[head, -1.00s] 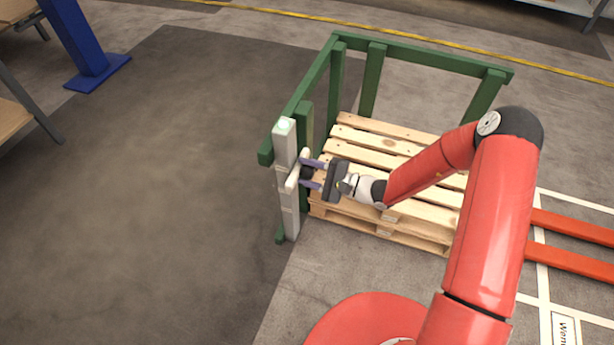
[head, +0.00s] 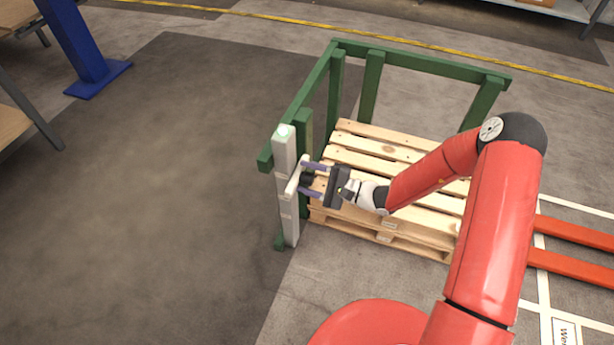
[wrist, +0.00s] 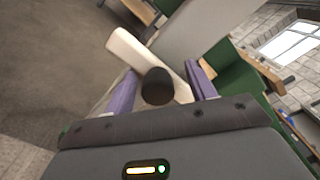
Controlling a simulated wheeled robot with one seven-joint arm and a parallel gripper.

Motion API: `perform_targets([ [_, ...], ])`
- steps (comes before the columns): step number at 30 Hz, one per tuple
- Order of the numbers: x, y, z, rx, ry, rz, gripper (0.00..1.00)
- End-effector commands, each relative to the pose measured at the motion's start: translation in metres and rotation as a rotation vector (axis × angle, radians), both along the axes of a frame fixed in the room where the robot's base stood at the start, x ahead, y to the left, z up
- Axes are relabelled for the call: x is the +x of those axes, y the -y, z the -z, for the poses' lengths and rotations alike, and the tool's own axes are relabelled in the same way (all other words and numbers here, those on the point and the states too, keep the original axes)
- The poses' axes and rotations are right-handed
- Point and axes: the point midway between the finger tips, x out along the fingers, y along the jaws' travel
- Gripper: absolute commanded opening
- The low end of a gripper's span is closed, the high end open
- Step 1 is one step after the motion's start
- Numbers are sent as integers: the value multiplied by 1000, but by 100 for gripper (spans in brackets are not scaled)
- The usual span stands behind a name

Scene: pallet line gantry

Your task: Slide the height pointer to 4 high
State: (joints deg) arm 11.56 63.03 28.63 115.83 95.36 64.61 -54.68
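A grey upright post (head: 285,151) with faint marks and a pale green cap stands at the near left corner of the green frame. A pale bar, the height pointer (head: 296,176), lies tilted across its side; it also shows in the wrist view (wrist: 130,52). A round black knob (wrist: 157,87) sticks out from the pointer towards my gripper. My gripper (head: 307,180) is open, with one purple finger on each side of the knob. In the wrist view (wrist: 161,88) gaps show between knob and fingers. The post's marks are too small to read.
A wooden pallet stack (head: 375,158) stands right behind my gripper, inside the green frame (head: 425,57). Red forks (head: 575,230) lie on the right. Open floor lies left of the post; a blue column (head: 80,45) stands farther off.

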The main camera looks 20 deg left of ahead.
Motion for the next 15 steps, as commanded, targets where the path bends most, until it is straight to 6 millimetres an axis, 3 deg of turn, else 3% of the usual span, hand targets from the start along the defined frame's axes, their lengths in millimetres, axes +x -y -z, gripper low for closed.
perform_targets([
  [9, -2, 54, 1, 0, -1, 7, 54],
  [15, -4, 72, 0, 0, 0, 6, 54],
])
